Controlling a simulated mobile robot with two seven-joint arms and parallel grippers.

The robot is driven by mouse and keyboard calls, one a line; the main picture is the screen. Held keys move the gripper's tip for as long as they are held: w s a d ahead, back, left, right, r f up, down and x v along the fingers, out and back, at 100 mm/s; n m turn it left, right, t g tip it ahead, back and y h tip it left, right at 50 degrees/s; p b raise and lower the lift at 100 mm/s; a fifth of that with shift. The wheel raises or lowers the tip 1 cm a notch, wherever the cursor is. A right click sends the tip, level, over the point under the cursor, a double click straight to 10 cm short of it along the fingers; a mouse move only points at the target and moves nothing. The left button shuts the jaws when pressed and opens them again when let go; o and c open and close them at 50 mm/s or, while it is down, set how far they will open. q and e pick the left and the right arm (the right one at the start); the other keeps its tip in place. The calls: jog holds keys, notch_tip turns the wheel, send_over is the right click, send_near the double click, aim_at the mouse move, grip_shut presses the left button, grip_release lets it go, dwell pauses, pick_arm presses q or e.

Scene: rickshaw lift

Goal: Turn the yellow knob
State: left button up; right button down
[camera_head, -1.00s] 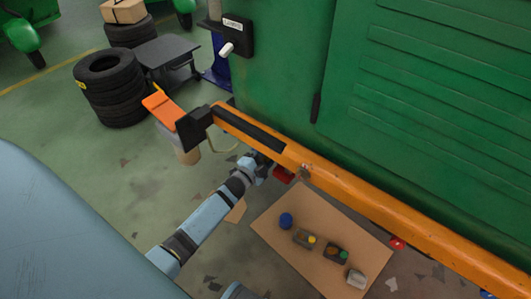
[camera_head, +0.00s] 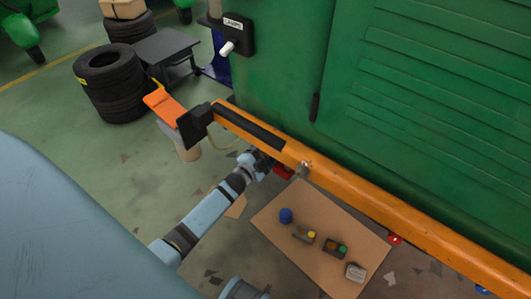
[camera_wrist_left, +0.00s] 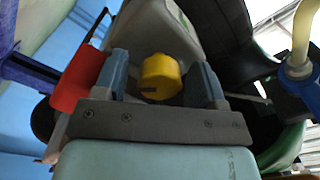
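The yellow knob (camera_wrist_left: 161,76) shows in the left wrist view, between the two blue-grey fingers of my left gripper (camera_wrist_left: 162,66). The fingers stand apart on either side of it. A gap shows on its left; on its right the finger is very close, and I cannot tell whether it touches. In the head view my left arm reaches in from the lower left, and its gripper end (camera_head: 258,163) goes under the orange rail, which hides the fingertips and the knob there. My right gripper is not in view.
The orange rail (camera_head: 345,183) runs along the green body (camera_head: 430,100). A red part (camera_head: 283,172) is just beside my left gripper, under the rail. A cardboard sheet (camera_head: 325,262) with a blue cap (camera_head: 286,215) and button boxes lies on the floor. Tyres (camera_head: 108,85) stand at upper left.

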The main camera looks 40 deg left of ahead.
pick_arm(q)
jog(key=s+p, duration=0.2)
jog(key=s, duration=1.1)
jog(key=shift+s+a+f, duration=0.15)
jog(key=shift+s+a, duration=0.25)
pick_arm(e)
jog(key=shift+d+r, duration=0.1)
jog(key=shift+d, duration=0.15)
